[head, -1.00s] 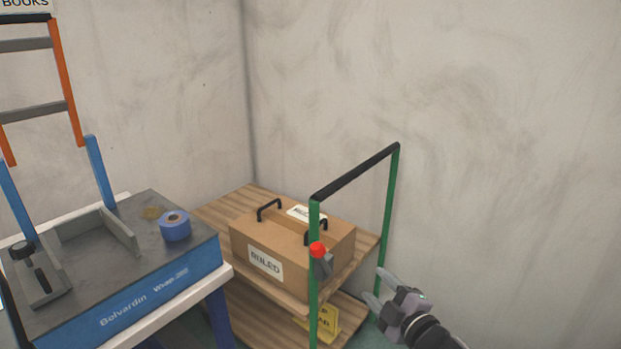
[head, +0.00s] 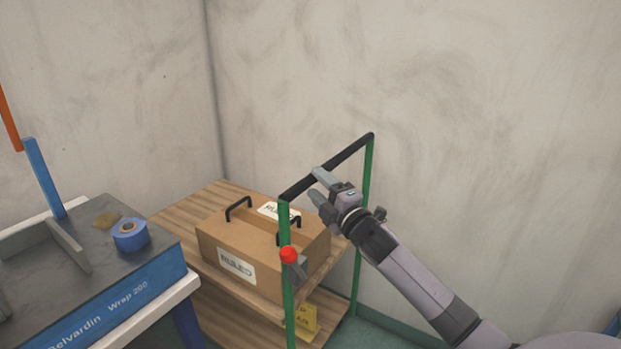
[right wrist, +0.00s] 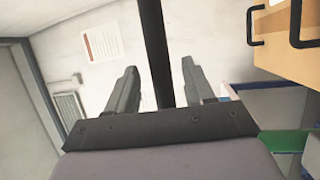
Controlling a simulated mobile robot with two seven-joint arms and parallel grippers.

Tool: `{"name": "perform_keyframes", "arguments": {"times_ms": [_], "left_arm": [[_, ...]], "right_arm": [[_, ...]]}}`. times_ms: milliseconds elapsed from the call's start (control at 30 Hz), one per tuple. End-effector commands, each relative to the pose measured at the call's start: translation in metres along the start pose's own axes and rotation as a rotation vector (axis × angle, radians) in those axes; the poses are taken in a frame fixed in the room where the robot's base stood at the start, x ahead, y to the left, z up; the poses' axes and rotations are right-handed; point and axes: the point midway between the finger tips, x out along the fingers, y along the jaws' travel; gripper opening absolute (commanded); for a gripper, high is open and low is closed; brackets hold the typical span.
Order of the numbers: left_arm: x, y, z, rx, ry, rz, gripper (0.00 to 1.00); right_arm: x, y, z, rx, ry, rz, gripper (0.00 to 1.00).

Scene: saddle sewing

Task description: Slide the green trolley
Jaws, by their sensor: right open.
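The green trolley has a green upright frame (head: 367,185) topped by a black handle bar (head: 338,160), with wooden shelves (head: 185,215) behind it. A red knob (head: 288,255) sits on its near post. My right gripper (head: 319,184) is open at the black bar, near its middle. In the right wrist view the black bar (right wrist: 153,45) runs lengthwise between the two open fingers (right wrist: 155,92); whether they touch it I cannot tell. My left gripper is not in view.
A brown box (head: 255,240) labelled RULED, with black handles, rests on the upper shelf. A yellow sign (head: 305,320) shows lower down. Walls are close behind and right.

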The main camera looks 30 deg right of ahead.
Motion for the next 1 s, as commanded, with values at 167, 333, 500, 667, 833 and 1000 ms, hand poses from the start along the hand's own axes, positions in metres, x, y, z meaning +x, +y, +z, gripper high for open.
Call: {"name": "perform_keyframes", "arguments": {"times_ms": [167,333,500,667,833,1000], "left_arm": [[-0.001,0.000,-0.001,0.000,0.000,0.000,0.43],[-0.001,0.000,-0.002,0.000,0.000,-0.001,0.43],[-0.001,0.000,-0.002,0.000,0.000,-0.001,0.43],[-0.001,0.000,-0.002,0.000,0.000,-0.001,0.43],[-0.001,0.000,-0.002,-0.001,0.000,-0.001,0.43],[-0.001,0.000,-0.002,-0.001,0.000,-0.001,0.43]], "right_arm": [[0.021,0.001,0.000,0.002,0.000,0.001,0.53],[0.031,0.000,0.000,0.003,0.000,0.000,0.53],[0.033,0.000,-0.001,0.002,0.001,-0.001,0.53],[0.033,0.000,-0.001,0.002,0.001,-0.001,0.53],[0.033,0.000,-0.001,0.002,0.000,-0.001,0.07],[0.033,0.000,0.000,0.002,0.000,-0.001,0.00]]}}
